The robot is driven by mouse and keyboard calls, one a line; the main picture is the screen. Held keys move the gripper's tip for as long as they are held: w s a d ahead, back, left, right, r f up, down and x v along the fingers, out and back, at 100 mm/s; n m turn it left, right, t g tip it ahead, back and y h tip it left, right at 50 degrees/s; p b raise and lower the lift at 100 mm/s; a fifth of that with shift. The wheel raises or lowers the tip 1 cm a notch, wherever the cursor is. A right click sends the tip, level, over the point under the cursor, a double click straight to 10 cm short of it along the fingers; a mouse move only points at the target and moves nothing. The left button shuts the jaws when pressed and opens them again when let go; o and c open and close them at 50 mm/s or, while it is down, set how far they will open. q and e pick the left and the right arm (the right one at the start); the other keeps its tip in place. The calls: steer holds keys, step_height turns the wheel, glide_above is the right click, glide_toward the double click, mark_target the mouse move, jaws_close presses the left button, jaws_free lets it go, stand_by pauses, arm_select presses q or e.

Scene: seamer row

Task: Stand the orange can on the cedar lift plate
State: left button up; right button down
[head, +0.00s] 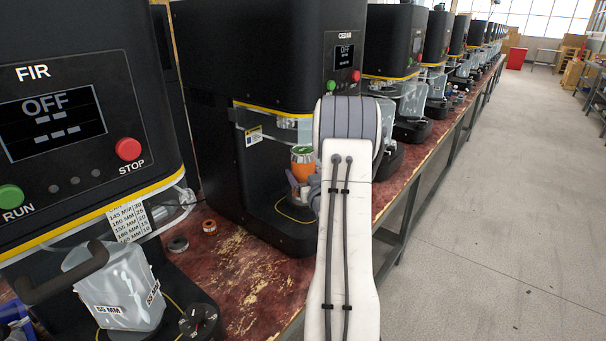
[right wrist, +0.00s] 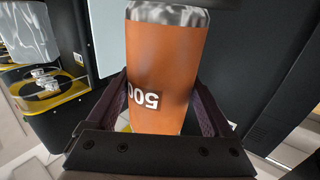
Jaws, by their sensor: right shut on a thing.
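The orange can (head: 302,166) is upright in the open front of the machine marked CEDAR (head: 280,60). In the right wrist view the can (right wrist: 165,75) has a silver rim and an upside-down "500" label. My right gripper (head: 302,187) is shut on the can, with one dark finger on each side in the right wrist view (right wrist: 170,105). The cedar lift plate (head: 287,213), edged by a yellow line, is below the can and partly hidden by my right arm. I cannot tell whether the can's base touches it. My left gripper is not in view.
The FIR machine (head: 75,120) stands at the near left, with a clear guard (head: 115,290) labelled 55 MM. A grey ring (head: 178,244) and an orange ring (head: 209,226) lie on the worn red bench (head: 240,275). More machines recede along the bench; the floor at right is clear.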

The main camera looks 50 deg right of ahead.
steer(key=shift+f, duration=0.1)
jaws_free()
steer(key=shift+s, duration=0.2)
steer(key=b+v, duration=0.1)
steer(key=v, duration=1)
steer(key=shift+s+a, duration=0.2)
steer(key=shift+s, duration=0.05)
